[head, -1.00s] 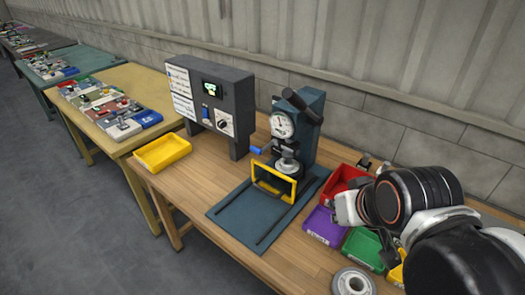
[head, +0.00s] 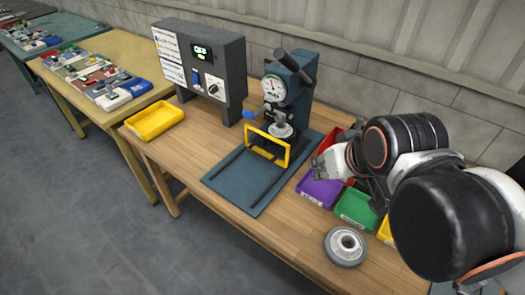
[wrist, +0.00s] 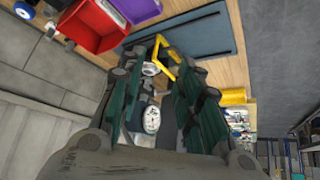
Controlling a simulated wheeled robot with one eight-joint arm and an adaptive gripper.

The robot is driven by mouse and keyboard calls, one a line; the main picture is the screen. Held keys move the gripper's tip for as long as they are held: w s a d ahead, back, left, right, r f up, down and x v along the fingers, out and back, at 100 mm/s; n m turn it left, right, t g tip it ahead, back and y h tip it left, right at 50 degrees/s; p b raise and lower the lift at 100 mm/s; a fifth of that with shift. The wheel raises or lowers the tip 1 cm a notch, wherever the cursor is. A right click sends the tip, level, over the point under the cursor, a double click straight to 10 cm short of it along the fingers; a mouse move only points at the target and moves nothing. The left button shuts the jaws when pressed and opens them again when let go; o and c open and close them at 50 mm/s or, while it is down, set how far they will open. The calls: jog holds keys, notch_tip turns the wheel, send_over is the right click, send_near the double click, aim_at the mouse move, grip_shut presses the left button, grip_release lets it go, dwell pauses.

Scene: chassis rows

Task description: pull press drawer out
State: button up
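The press (head: 288,85) with its round gauge stands on a dark blue base plate (head: 228,185) with two rails. A yellow frame (head: 267,146), which looks like the drawer front, stands upright below the press head, pushed in at the back of the rails. My gripper (head: 322,168) is to the right of the press, apart from the frame and partly hidden by my arm. In the wrist view its green-padded fingers (wrist: 155,85) are spread and empty. The yellow frame (wrist: 166,52) and the press gauge (wrist: 152,120) show between and beyond them.
Red, purple (head: 320,188), green (head: 356,208) and yellow bins stand right of the plate, close to my arm. A grey round part (head: 345,246) lies in front. A control box (head: 200,68) and a yellow tray (head: 154,120) are at left. The plate's front is clear.

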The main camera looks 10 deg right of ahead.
jog(key=w+a+f+n+g+b, duration=0.1)
jog(key=w+a+n, duration=0.1)
jog(key=w, duration=0.4)
jog(key=w+a+f+n+b, duration=0.2)
jog(key=w, duration=0.5)
jog(key=n+g+y+b, duration=0.1)
jog(key=n+y+b, duration=0.15)
jog(key=n, duration=0.25)
send_near(258, 154)
jog(key=shift+h, duration=0.45)
jog(key=b+x, duration=0.1)
jog(key=x, duration=0.1)
jog(key=b+x, duration=0.2)
jog(key=x, duration=0.1)
jog(key=b+x, duration=0.2)
jog(key=x, duration=0.1)
jog(key=shift+s+a, duration=0.1)
jog(key=shift+a, duration=0.15)
jog(key=shift+r, duration=0.1)
jog(key=shift+c, duration=0.3)
grip_shut()
